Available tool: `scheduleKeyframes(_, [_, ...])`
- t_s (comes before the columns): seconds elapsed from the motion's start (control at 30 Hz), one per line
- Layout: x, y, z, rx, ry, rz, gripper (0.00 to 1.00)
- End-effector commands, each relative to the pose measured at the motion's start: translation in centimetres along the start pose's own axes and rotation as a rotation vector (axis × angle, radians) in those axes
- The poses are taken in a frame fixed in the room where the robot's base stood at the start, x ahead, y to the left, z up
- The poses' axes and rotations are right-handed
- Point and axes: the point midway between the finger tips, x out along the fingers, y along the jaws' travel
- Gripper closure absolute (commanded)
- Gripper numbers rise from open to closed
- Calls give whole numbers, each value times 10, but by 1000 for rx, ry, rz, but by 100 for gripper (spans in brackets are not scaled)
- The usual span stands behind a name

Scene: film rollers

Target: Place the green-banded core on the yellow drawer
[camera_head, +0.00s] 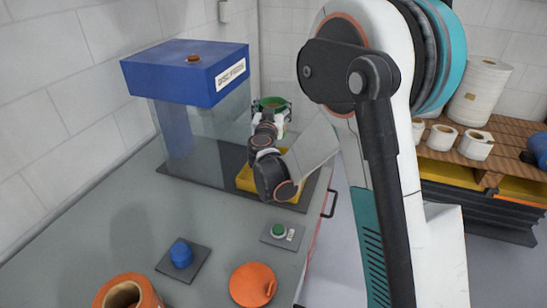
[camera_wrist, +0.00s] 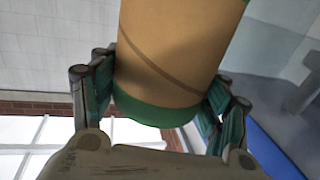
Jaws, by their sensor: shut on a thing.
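The green-banded core (camera_head: 272,103) is a brown tube with green ends; its near end and brown side fill the upper middle of the wrist view (camera_wrist: 170,50). My gripper (camera_head: 270,119) is shut on it, with one finger pad on each side of the tube in the wrist view (camera_wrist: 163,98). The yellow drawer (camera_head: 246,181) sits low at the right side of the blue-topped machine, partly hidden by my arm. The core appears above the drawer and apart from it. The gap between them is hard to judge.
The machine has a blue top (camera_head: 187,70) and clear walls (camera_head: 222,125). A green button (camera_head: 279,230), a blue knob (camera_head: 181,254), an orange disc (camera_head: 252,284) and an orange roll (camera_head: 127,292) are on the grey bench (camera_head: 215,235). White rolls (camera_head: 477,145) stand on a pallet at right.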

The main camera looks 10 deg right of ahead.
Motion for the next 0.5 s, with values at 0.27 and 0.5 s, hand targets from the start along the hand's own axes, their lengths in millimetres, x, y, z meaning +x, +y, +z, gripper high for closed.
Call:
scheduleKeyframes(0.27, [1, 0, 75, 0, 0, 0, 58])
scheduleKeyframes(0.5, [0, 0, 118, 0, 0, 0, 58])
